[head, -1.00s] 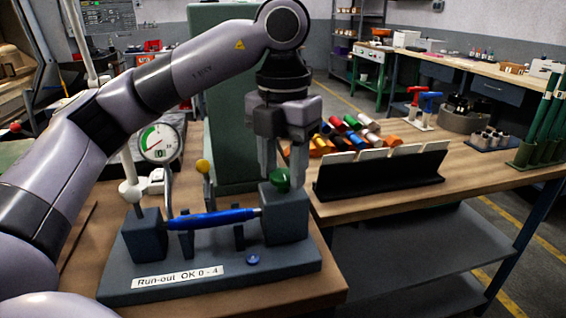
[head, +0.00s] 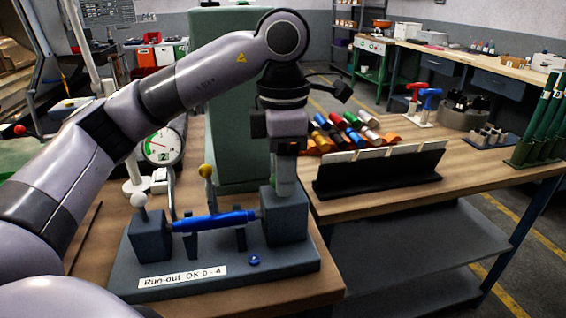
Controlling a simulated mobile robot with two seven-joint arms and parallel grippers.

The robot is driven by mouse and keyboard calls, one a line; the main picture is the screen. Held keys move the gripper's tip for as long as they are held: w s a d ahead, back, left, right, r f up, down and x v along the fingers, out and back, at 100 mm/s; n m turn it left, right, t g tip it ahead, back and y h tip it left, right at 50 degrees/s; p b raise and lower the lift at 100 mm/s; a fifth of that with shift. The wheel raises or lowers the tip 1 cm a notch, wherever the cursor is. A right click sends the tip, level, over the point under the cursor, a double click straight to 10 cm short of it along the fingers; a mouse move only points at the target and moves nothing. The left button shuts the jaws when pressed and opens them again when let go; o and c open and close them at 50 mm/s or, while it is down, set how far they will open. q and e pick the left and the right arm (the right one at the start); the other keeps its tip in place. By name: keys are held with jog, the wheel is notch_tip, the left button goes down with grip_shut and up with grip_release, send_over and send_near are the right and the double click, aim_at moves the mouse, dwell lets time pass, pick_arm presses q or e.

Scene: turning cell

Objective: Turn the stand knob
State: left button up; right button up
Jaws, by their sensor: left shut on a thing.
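The run-out stand (head: 216,283) is a dark grey base with two blocks, and a blue rod (head: 213,221) lies level between them. The green knob on top of the right block (head: 284,218) is hidden now behind the fingers. My left gripper (head: 285,188) points straight down over that block and is shut on the knob. The dial gauge (head: 162,145) stands behind the rod, with a green band and a "2" on its face. My right gripper is not in view.
A yellow ball knob (head: 206,170) rises behind the rod, close left of my gripper. A white ball knob (head: 139,200) tops the left block. A black card rack (head: 380,175) and coloured cylinders (head: 345,132) sit on the bench to the right.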

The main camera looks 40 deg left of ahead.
pick_arm(q)
jog(key=m, duration=0.3)
jog(key=shift+m+p, duration=0.35)
jog(key=shift+m, duration=0.05)
jog(key=m, duration=0.3)
jog(key=shift+m, duration=0.3)
jog(key=m, duration=0.3)
jog(key=shift+m+p, duration=0.3)
jog(key=shift+p, duration=0.1)
jog(key=m, duration=0.3)
jog(key=shift+m, duration=0.3)
jog(key=m, duration=0.3)
jog(key=shift+m, duration=0.3)
jog(key=m, duration=0.3)
jog(key=shift+m, duration=0.4)
jog(key=m, duration=0.6)
jog(key=shift+m, duration=0.4)
